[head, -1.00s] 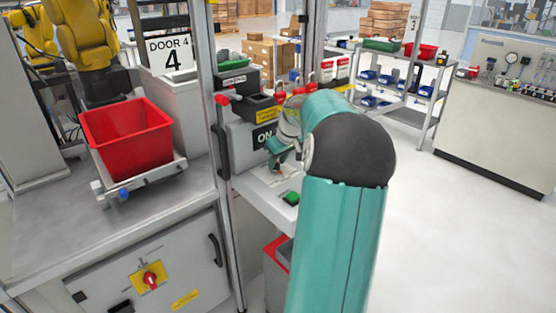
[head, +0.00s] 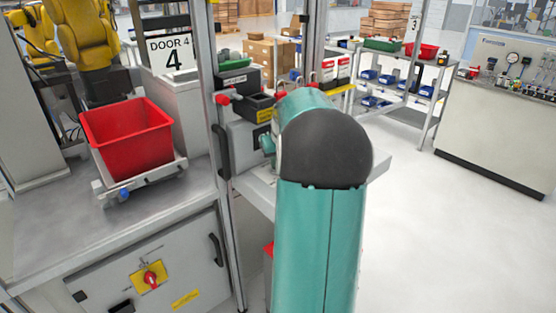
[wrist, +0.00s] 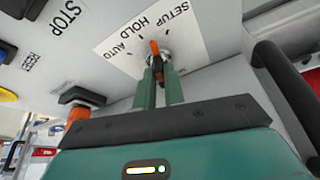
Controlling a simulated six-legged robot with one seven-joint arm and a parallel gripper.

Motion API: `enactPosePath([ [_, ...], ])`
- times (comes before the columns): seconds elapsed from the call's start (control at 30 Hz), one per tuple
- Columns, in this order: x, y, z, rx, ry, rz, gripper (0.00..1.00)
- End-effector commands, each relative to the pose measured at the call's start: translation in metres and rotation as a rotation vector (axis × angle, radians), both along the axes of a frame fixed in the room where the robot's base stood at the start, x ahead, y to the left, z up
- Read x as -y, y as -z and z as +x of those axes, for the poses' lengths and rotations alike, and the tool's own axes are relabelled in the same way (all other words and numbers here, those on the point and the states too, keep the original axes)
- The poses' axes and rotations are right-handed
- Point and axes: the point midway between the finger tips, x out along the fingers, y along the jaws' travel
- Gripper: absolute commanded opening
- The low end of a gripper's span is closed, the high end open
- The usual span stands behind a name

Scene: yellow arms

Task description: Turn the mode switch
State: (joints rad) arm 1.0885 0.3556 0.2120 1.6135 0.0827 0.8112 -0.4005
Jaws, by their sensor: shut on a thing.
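The mode switch (wrist: 155,48) shows in the wrist view as an orange-marked knob on a round base. It sits on a white label plate (wrist: 112,48) printed AUTO, HOLD and SETUP. The orange mark points up in the picture, close to the HOLD mark. My gripper (wrist: 160,72) has its two green fingers closed around the knob, one on each side. The fingertips hide part of the knob. In the head view my teal arm hides the switch and the gripper.
A black bar handle (wrist: 288,95) stands close to the right of my gripper. An orange-and-black part (wrist: 80,105) is at its left. In the head view a red bin (head: 128,138) sits on the left counter. A metal post (head: 212,120) stands beside my arm.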

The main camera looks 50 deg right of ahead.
Motion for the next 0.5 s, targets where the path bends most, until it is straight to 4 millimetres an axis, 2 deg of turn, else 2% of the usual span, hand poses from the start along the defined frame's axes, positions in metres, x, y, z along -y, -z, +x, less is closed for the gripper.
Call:
enactPosePath([
  [0.5,-0.0055,-0.0003,0.0051,0.000,0.379,-0.001,0.00],
])
